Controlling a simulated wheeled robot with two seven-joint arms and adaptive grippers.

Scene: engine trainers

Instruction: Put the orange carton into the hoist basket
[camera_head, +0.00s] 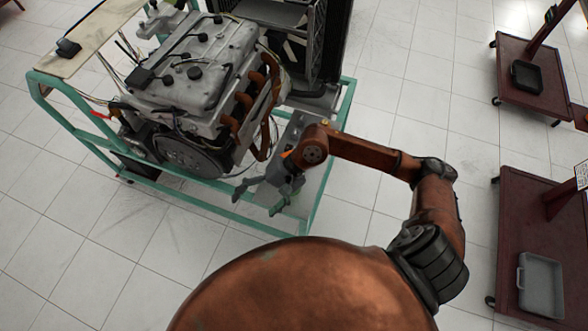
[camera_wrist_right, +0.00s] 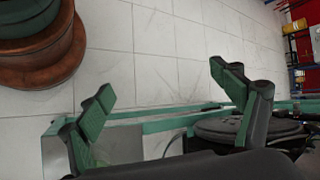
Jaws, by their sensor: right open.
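I cannot make out the orange carton or the hoist basket in either view. My right gripper (camera_head: 258,200) is open over the front right corner of the green engine frame (camera_head: 170,205), close to the engine. In the right wrist view its two fingers (camera_wrist_right: 160,82) are spread wide. My left gripper is out of view.
The engine (camera_head: 200,65) fills the green frame at upper left. Dark red carts stand at right, one with a black tray (camera_head: 527,77), another with a grey tray (camera_head: 541,285). Tiled floor between is clear. A yellow object (camera_wrist_right: 295,26) shows at the wrist view's upper right.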

